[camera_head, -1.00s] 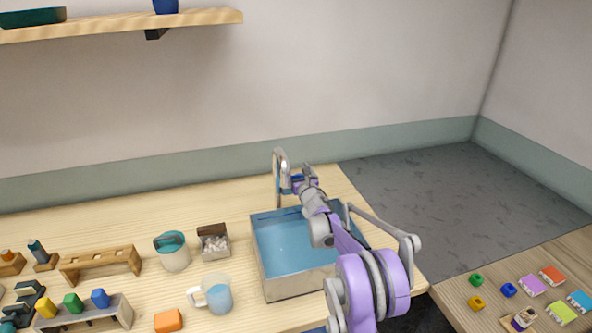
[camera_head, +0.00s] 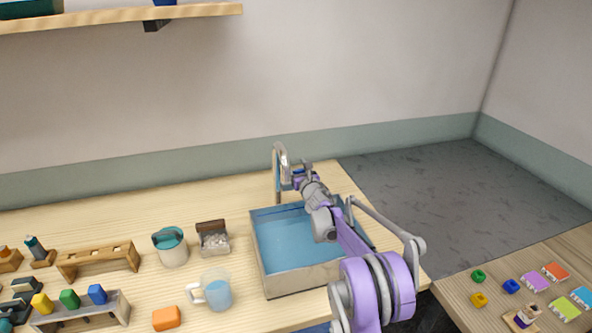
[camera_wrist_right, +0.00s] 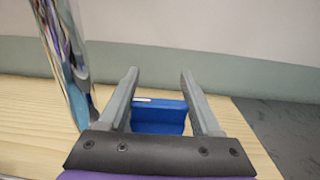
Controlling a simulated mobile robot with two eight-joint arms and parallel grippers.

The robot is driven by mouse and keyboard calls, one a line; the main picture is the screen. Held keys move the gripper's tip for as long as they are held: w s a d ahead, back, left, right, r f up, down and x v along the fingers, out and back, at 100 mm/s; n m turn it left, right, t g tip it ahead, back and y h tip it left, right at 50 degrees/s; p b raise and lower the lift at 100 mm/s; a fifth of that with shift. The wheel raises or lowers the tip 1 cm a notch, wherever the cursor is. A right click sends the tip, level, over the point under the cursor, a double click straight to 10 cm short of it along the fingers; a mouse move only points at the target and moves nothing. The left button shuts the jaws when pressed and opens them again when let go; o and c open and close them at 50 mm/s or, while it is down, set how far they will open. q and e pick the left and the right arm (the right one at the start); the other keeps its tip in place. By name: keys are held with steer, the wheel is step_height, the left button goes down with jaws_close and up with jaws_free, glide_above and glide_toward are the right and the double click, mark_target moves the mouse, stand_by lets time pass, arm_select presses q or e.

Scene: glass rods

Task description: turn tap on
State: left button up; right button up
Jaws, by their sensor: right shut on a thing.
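The silver tap (camera_head: 277,172) stands upright at the back of the sink basin (camera_head: 310,280), its spout curving over at the top. Its metal pipe shows at the left of the right wrist view (camera_wrist_right: 62,60). My right gripper (camera_head: 298,177) is beside the tap, over the back edge of the basin. In the right wrist view its two fingers (camera_wrist_right: 158,76) are on either side of a blue handle (camera_wrist_right: 158,118), and it is shut on this handle. No water stream from the spout can be made out. My left gripper is not in view.
A measuring jug (camera_head: 217,292), a teal-lidded jar (camera_head: 172,250) and an open box (camera_head: 213,240) stand left of the basin. An orange block (camera_head: 166,318) lies in front. A shelf (camera_head: 120,20) hangs above left. The back of the table is clear.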

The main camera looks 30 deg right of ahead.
steer(key=y+b, duration=0.1)
steer(key=b, duration=0.1)
steer(key=n+y+b, duration=0.1)
steer(key=shift+a+f+b, duration=0.1)
steer(key=shift+f+b, duration=0.25)
steer(key=shift+b, duration=0.05)
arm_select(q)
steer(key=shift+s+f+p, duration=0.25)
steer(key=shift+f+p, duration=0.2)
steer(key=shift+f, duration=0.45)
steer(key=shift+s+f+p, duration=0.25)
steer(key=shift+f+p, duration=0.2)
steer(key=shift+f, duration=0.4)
arm_select(e)
steer(key=shift+s+a+r+n+g+y, duration=0.1)
steer(key=shift+a+n+g+y, duration=0.15)
steer(key=shift+n+y, duration=1)
steer(key=shift+a+r+n+g+y, duration=0.25)
steer(key=shift+n+y, duration=0.5)
steer(key=shift+y, duration=0.95)
steer(key=shift+s+a+n+g+y, duration=0.1)
steer(key=shift+a+n+y, duration=0.2)
steer(key=shift+n+y, duration=0.95)
steer(key=shift+m, duration=0.25)
steer(key=o, duration=1.4)
steer(key=shift+w, duration=0.1)
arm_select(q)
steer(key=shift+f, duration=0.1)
arm_select(e)
steer(key=shift+f, duration=0.1)
